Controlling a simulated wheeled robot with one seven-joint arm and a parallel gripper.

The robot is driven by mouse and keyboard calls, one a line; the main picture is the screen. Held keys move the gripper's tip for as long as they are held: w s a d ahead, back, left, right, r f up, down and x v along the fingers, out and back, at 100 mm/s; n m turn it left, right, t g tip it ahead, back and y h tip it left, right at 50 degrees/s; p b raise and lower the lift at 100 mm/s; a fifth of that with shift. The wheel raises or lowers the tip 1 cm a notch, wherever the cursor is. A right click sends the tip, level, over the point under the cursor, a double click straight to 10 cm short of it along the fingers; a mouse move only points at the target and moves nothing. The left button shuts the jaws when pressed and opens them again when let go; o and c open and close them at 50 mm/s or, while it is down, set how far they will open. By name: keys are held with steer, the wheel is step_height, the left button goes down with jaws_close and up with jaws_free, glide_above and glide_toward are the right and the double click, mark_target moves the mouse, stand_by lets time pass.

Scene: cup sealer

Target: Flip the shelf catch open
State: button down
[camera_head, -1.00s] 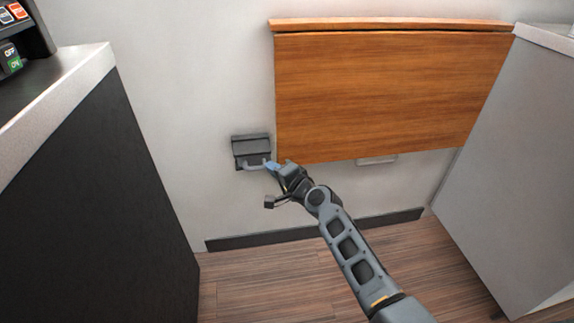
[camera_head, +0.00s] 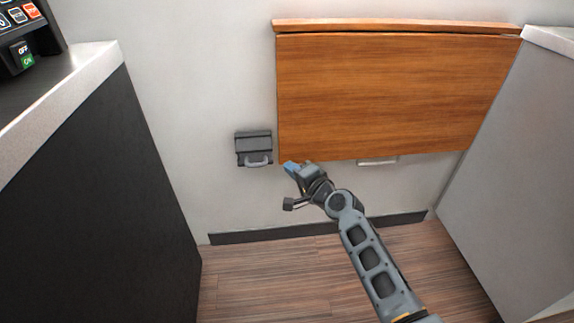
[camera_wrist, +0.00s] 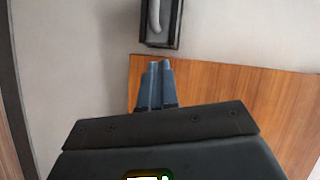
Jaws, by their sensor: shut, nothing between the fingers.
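The shelf catch (camera_head: 253,147) is a dark grey box on the wall with a lighter handle loop at its lower edge. It sits just left of the wooden shelf panel (camera_head: 390,95), which hangs flat against the wall. My gripper (camera_head: 289,167) is right of the catch and slightly below it, apart from it, near the panel's lower left corner. Its blue fingers are together and empty. In the wrist view the shut fingers (camera_wrist: 158,82) point toward the catch (camera_wrist: 161,22), with a gap of wall and wood between them.
A dark counter (camera_head: 90,170) with a pale top stands at the left, bearing a button panel (camera_head: 22,45). A grey cabinet (camera_head: 510,170) stands at the right. A small light handle (camera_head: 377,161) shows under the panel. The floor (camera_head: 260,285) between is clear.

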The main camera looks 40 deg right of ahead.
steer(key=d+v, duration=0.1)
steer(key=v, duration=0.6)
steer(key=shift+a+p, duration=0.4)
steer(key=shift+s, duration=0.1)
